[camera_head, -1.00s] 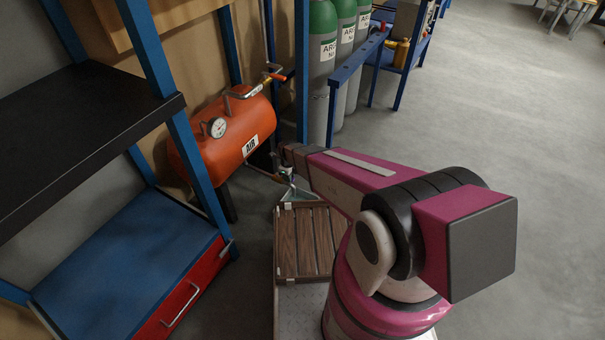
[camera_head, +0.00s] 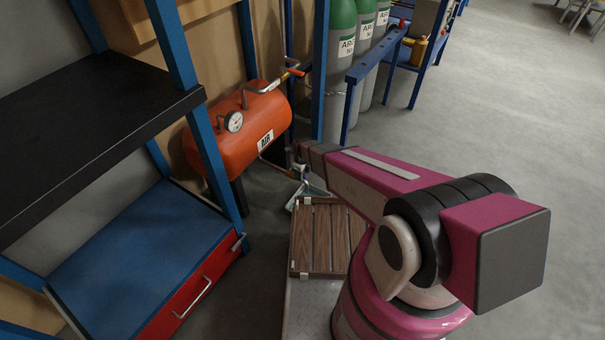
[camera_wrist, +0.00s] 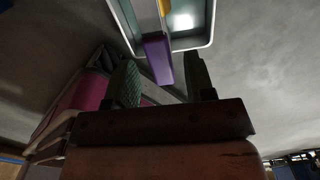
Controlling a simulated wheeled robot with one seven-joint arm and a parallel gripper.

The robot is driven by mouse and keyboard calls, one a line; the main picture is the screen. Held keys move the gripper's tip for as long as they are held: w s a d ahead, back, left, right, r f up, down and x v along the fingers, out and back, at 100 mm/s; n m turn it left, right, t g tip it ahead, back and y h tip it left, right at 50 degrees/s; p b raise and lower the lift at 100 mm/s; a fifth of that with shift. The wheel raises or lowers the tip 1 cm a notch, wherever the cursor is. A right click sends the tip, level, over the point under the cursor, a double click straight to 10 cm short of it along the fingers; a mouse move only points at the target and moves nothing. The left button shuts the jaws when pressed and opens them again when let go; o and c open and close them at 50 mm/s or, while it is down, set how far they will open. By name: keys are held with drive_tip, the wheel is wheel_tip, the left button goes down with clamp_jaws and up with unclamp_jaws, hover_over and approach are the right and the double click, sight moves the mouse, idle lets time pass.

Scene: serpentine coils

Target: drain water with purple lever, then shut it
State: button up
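The purple lever (camera_wrist: 157,58) shows in the wrist view as a block-like bar in front of my gripper (camera_wrist: 165,82). My two fingers stand apart, one on each side of the lever's near end. I cannot tell whether either finger touches it. A yellow part (camera_wrist: 165,6) shows beyond the lever at the top edge. The orange air tank (camera_head: 238,132) with a round gauge (camera_head: 234,121) stands by the wall in the head view. My gripper there is small and mostly hidden below the tank's right end, so the lever is unclear. No water is visible.
A pale-rimmed tray (camera_wrist: 207,44) lies beyond the lever in the wrist view. A blue-framed shelf (camera_head: 90,115) stands left of the tank. Gas cylinders (camera_head: 340,95) and a blue rail (camera_head: 375,55) are behind. Open floor (camera_head: 500,120) lies to the right.

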drive_tip(key=shift+r, duration=0.1)
wheel_tip(320, 180, up, 11)
drive_tip(key=shift+f, duration=0.2)
idle(0.4)
idle(0.4)
